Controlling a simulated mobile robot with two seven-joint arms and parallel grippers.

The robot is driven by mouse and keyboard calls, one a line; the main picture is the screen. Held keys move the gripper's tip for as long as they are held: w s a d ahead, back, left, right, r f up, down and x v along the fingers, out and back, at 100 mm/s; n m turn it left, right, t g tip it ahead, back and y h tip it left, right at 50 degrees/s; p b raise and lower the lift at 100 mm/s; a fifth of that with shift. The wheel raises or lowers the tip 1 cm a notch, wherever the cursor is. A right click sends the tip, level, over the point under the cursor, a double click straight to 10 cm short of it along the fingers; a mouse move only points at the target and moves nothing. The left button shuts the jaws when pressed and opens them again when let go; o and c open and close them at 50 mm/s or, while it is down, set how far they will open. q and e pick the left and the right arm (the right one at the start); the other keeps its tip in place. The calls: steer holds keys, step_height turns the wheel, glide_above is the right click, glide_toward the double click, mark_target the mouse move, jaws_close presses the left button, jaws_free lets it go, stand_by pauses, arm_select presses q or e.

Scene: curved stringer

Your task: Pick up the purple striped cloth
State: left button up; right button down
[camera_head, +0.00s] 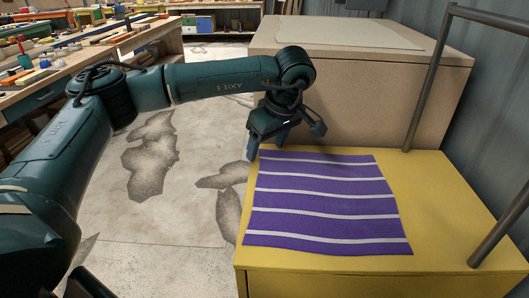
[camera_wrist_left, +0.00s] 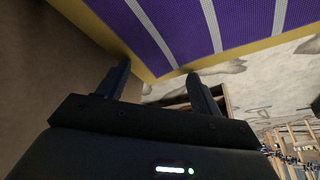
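The purple cloth with white stripes (camera_head: 322,203) lies spread flat on the yellow top of a cabinet (camera_head: 300,280). My left gripper (camera_head: 266,150) is at the cloth's far left corner, pointing down. In the left wrist view the two fingers (camera_wrist_left: 158,82) are apart with nothing between them, and the cloth (camera_wrist_left: 210,22) lies just beyond the fingertips. Whether a fingertip touches the cloth cannot be told. My right gripper is not in view.
A large beige block (camera_head: 360,105) stands directly behind the yellow top. A grey metal rail (camera_head: 428,80) rises along the right side. Workbenches with tools (camera_head: 60,65) stand at the left. The concrete floor (camera_head: 160,220) left of the cabinet is clear.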

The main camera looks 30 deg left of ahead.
arm_select(q)
steer(key=c, duration=0.4)
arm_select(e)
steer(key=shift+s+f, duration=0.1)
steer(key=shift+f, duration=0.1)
arm_select(q)
steer(key=c, duration=0.9)
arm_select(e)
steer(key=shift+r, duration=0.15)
